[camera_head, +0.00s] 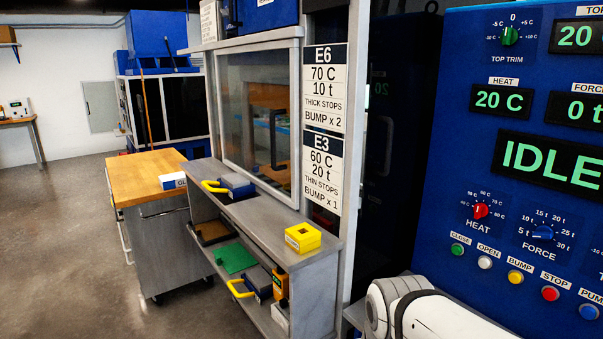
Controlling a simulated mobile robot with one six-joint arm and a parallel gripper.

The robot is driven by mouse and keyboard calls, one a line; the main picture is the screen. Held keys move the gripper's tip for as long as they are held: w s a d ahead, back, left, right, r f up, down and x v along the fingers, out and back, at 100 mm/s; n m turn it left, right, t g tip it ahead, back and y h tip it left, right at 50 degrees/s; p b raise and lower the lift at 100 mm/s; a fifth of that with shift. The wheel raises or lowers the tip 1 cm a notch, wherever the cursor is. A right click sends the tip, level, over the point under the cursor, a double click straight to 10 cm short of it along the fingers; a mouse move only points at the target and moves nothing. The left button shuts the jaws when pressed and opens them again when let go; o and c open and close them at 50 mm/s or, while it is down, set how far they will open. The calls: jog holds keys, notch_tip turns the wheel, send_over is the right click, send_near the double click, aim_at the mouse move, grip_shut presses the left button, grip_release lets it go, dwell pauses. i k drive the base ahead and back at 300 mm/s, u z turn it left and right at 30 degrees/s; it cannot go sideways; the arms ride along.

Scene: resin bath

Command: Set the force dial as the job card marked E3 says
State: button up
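The job card marked E3 (322,172) hangs on the post beside the glass window, below the E6 card (325,88). E3 reads 60 C, 20 t, thin stops, bump x 1. The force dial (543,233) is a blue knob on the blue control panel at the right, with marks from 5 t to 30 t around it. Its pointer is too small to read surely. The force display (585,112) reads 0 t. My gripper is not in view; only a white part of my arm shows at the bottom, below the panel.
The red heat dial (480,211) is left of the force dial. A row of buttons, with the red stop button (550,293), runs below. The display (550,163) reads IDLE. A grey bench (262,232) with a yellow block (303,237) stands left; floor beyond is open.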

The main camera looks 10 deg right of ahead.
aim_at(543, 232)
jog(key=z, duration=1.65)
jog(key=k, duration=0.45)
jog(key=z, duration=0.2)
jog(key=i, duration=0.5)
jog(key=z, duration=0.05)
